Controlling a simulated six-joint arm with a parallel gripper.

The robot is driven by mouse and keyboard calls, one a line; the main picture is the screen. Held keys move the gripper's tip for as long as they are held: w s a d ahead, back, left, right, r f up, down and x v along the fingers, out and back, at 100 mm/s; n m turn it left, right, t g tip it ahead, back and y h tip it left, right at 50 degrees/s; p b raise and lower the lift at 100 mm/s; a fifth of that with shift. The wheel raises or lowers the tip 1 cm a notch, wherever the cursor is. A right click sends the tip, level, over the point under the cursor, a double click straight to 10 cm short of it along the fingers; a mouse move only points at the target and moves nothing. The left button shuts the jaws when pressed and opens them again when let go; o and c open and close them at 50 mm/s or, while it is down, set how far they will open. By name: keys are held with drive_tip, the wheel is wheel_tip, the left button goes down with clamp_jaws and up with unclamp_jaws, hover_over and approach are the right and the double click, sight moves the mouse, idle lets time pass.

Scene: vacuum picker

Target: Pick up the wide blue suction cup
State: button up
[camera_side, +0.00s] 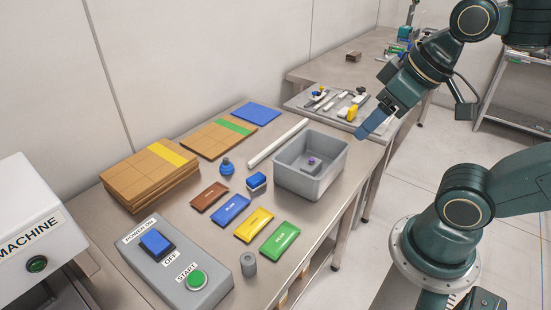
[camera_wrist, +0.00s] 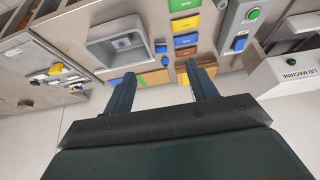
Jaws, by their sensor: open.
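A rounded blue piece with a grey top (camera_side: 227,167), which looks like the wide blue suction cup, stands on the steel table between the cardboard stacks and the grey bin. In the wrist view it is a small blue spot (camera_wrist: 165,60) beyond my fingertips, partly between them in the picture.
A grey bin (camera_side: 338,160) holds a small purple piece (camera_side: 313,161). Coloured packs (camera_side: 232,209), cardboard stacks (camera_side: 150,172), a white bar (camera_side: 278,142) and a control box (camera_side: 175,265) surround them. A tool tray (camera_side: 322,112) lies behind.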

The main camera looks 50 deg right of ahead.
drive_tip(key=shift+o, duration=0.8)
drive_tip(key=shift+w+r, duration=0.1)
drive_tip(key=w+n+g+y, duration=0.2)
drive_tip(key=w+n, duration=0.5)
drive_tip(key=w, duration=1.6)
drive_tip(key=w+d+f+n+y, duration=0.1)
drive_tip(key=w+d+f+n, duration=0.1)
drive_tip(key=w+f, duration=0.6)
drive_tip(key=w+d+f+n+g+y, duration=0.1)
drive_tip(key=w+d+f+n, duration=0.2)
drive_tip(key=w+f, duration=0.5)
wheel_tip(320, 180, down, 2)
drive_tip(key=shift+d+f+n+g, duration=0.2)
drive_tip(key=shift+d+n+g, duration=0.1)
drive_tip(key=shift+d, duration=0.5)
drive_tip(key=shift+w, duration=0.15)
